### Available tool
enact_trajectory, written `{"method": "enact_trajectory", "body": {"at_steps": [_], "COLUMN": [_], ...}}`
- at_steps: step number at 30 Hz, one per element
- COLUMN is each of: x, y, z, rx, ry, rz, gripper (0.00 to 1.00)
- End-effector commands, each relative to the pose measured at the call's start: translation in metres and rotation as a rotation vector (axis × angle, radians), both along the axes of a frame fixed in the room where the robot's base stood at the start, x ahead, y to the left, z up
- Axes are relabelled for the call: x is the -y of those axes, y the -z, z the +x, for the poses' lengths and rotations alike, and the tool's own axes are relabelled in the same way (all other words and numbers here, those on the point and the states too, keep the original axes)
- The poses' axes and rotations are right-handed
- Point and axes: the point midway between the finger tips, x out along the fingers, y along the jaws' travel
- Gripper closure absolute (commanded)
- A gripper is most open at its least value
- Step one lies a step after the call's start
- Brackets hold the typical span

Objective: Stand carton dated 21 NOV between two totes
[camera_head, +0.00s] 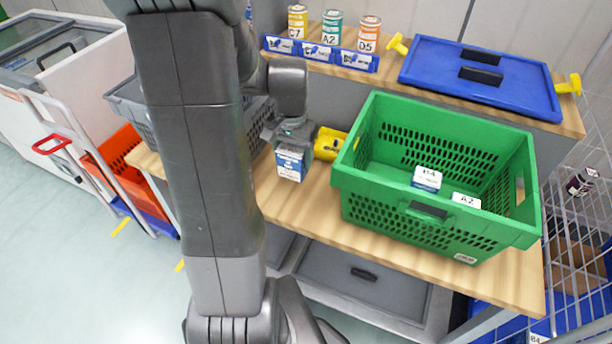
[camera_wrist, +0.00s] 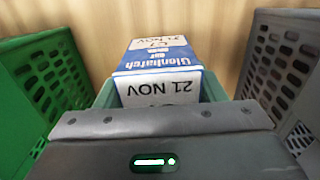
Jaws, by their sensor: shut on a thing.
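The white and blue carton (camera_head: 290,165) shows in the head view below my gripper (camera_head: 294,146). In the wrist view the carton (camera_wrist: 160,62) has "21 NOV" printed on its near face. My gripper is shut on it, with a greenish finger on each side. The green tote (camera_head: 390,205) stands to the right of the carton. The grey tote (camera_head: 135,107) is to the left, mostly hidden behind my arm. The wrist view shows the green tote (camera_wrist: 40,75) at left and the grey tote (camera_wrist: 265,60) at right, with the carton over the gap between. I cannot tell whether it touches the wood.
Two cartons, B4 (camera_head: 427,178) and A2 (camera_head: 466,200), are inside the green tote. A yellow object (camera_head: 331,142) is beside the gripper. Behind are cans (camera_head: 331,27), blue bins (camera_head: 320,54) and a blue lid (camera_head: 480,78). Bare wooden worktop (camera_head: 300,207) lies in front of the carton.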

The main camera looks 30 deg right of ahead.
Motion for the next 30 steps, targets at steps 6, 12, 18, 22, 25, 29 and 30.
{"method": "enact_trajectory", "body": {"at_steps": [6, 12, 18, 22, 25, 29, 30], "x": [0.000, 0.000, 0.000, 0.000, 0.000, 0.000, 0.000], "y": [0.031, 0.056, 0.070, 0.070, 0.071, 0.074, 0.073], "z": [0.000, 0.000, 0.000, 0.000, 0.000, 0.000, 0.000], "rx": [-0.001, -0.002, 0.001, 0.002, 0.001, 0.001, 0.001], "ry": [0.000, 0.000, 0.000, 0.000, 0.000, 0.000, 0.000], "rz": [0.000, 0.001, -0.001, -0.001, -0.001, -0.001, -0.001], "gripper": [0.67, 0.67, 0.67, 0.67, 0.67, 0.33, 0.25]}}
